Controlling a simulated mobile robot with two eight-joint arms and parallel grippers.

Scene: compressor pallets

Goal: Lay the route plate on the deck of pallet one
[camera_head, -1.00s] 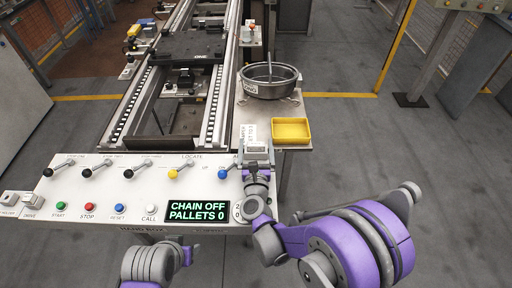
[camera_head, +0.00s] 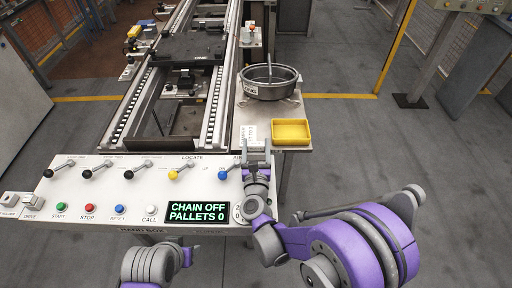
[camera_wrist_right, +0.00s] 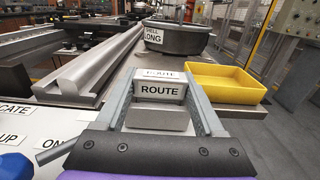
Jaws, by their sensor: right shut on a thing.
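The route plate is a pale grey block with a white ROUTE label (camera_wrist_right: 160,90) on its face, seen in the right wrist view between the two fingers. My right gripper (camera_wrist_right: 163,100) is shut on it, above the side table near the yellow tray. In the head view my right gripper (camera_head: 257,147) is just beyond the control panel, with a white labelled face (camera_head: 248,132) at its tips. A dark deck (camera_head: 190,48) lies across the conveyor rails farther back; I cannot read a pallet number on it.
A round grey shell (camera_head: 270,82) labelled LONG and a yellow tray (camera_head: 291,132) stand on the side table. The control panel (camera_head: 105,185) has several levers, buttons and a display (camera_head: 197,211) reading CHAIN OFF, PALLETS 0. The near rails (camera_head: 213,105) run left of the table.

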